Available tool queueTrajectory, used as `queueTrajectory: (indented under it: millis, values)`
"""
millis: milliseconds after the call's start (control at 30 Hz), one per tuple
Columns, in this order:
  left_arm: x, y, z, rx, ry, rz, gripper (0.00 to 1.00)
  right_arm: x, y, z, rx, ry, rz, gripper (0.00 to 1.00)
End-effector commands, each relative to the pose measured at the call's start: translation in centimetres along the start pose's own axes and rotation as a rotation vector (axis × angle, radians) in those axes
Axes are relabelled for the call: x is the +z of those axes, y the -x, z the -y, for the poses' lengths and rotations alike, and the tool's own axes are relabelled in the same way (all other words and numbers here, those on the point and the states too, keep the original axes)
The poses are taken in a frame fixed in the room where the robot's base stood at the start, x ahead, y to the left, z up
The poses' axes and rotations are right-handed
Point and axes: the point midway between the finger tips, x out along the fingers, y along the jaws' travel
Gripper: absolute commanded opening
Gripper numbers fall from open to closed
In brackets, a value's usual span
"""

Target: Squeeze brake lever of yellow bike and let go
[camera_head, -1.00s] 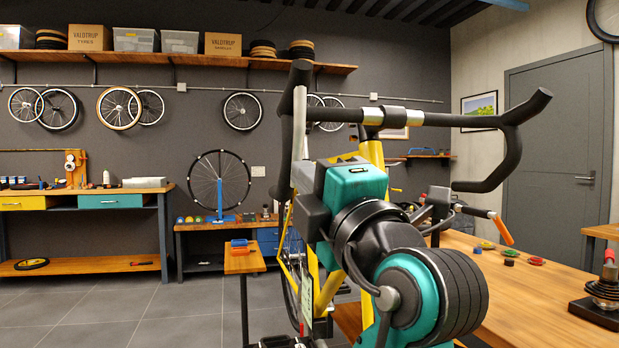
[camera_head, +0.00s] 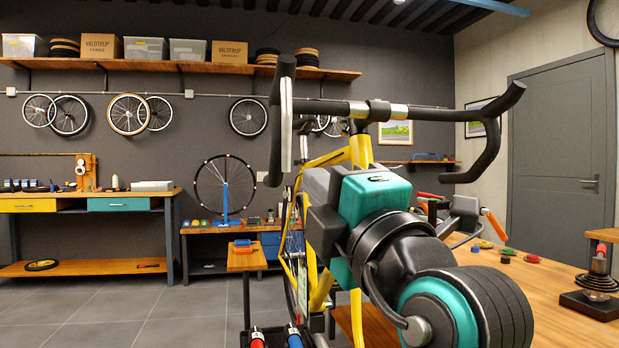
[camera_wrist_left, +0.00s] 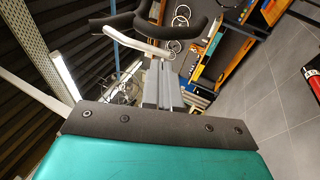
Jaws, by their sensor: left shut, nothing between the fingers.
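The yellow bike (camera_head: 361,152) stands ahead with its black drop handlebar (camera_head: 440,117) high in the head view. Its silver brake lever (camera_head: 286,125) runs down beside the handlebar's left drop. In the left wrist view the lever (camera_wrist_left: 137,43) crosses beyond the fingertips, under the black bar. My left gripper (camera_head: 316,184), on a teal and black arm, is below and right of the lever. In the left wrist view its grey fingers (camera_wrist_left: 160,85) are together, with nothing held. Whether the fingertips touch the lever is hard to tell. My right gripper is not in view.
A wooden workbench (camera_head: 540,275) with small coloured parts is at the right. Red (camera_head: 257,339) and blue (camera_head: 294,337) items show at the bottom edge. The floor (camera_head: 120,310) at left is clear.

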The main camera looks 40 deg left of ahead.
Motion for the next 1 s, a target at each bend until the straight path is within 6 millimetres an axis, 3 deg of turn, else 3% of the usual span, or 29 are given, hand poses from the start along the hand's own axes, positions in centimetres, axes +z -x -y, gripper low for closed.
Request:
queueTrajectory:
  millis: [100,333,1000]
  values:
    - [0.1,2.6,0.2,-0.003,0.001,0.004,0.00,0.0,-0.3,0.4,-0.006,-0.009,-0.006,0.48]
    - [0.0,5.3,0.2,-0.002,0.000,0.000,0.00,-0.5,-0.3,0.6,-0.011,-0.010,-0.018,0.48]
    - [0.0,5.7,0.1,0.000,0.001,-0.001,0.00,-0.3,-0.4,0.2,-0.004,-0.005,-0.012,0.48]
